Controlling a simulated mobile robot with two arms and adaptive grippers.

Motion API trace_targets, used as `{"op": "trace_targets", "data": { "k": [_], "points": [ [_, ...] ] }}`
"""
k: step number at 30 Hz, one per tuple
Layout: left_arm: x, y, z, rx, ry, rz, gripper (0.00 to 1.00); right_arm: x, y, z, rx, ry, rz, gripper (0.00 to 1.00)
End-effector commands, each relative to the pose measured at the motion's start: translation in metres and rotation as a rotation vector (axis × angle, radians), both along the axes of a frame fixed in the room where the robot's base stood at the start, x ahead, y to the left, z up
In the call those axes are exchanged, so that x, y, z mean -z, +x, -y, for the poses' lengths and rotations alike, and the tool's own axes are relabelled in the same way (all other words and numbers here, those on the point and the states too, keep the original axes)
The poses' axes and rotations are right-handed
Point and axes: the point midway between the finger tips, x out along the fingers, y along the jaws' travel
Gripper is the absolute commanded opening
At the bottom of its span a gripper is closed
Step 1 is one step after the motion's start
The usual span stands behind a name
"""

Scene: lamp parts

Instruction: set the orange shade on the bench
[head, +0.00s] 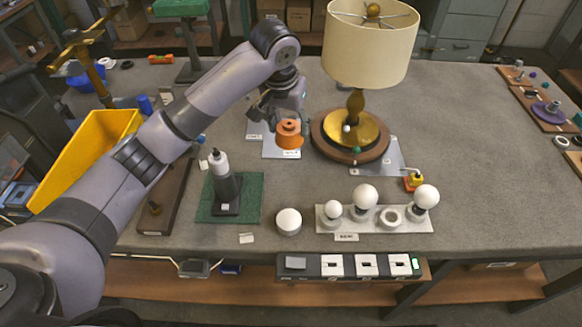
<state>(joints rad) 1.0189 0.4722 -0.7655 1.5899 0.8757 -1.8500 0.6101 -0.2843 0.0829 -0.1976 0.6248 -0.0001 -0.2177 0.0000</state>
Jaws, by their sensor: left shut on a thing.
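The small orange shade (289,134) is at the middle of the bench, above or on a light grey labelled plate (270,148); I cannot tell whether it touches the plate. My left gripper (277,120) reaches in from the left and is shut on the orange shade from behind. The gripper's fingers are partly hidden by the shade. The grey bench (460,190) spreads out beneath. My right gripper is not in view.
A lamp with a cream shade (370,45) stands on a round wooden base just right of the orange shade. A rack of white bulbs (375,218) is in front. A bottle (222,180) stands on a green mat, left. The bench's right middle is clear.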

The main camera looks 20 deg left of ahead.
Motion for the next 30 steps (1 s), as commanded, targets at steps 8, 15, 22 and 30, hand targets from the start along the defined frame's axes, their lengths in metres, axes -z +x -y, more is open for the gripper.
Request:
{"op": "trace_targets", "data": {
  "k": [8, 15, 22, 30],
  "points": [
    [0.076, -0.002, -0.001, 0.0, 0.003, -0.006, 0.23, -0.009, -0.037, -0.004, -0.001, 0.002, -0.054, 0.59],
    [0.115, 0.0, 0.0, 0.0, 0.0, 0.0, 0.23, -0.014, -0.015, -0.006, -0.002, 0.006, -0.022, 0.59],
    [0.141, -0.001, 0.0, 0.0, 0.0, -0.002, 0.23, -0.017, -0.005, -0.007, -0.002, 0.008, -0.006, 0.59],
    [0.162, 0.0, 0.0, 0.0, 0.0, 0.002, 0.23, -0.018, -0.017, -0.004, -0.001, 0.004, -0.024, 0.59]
  ]
}}
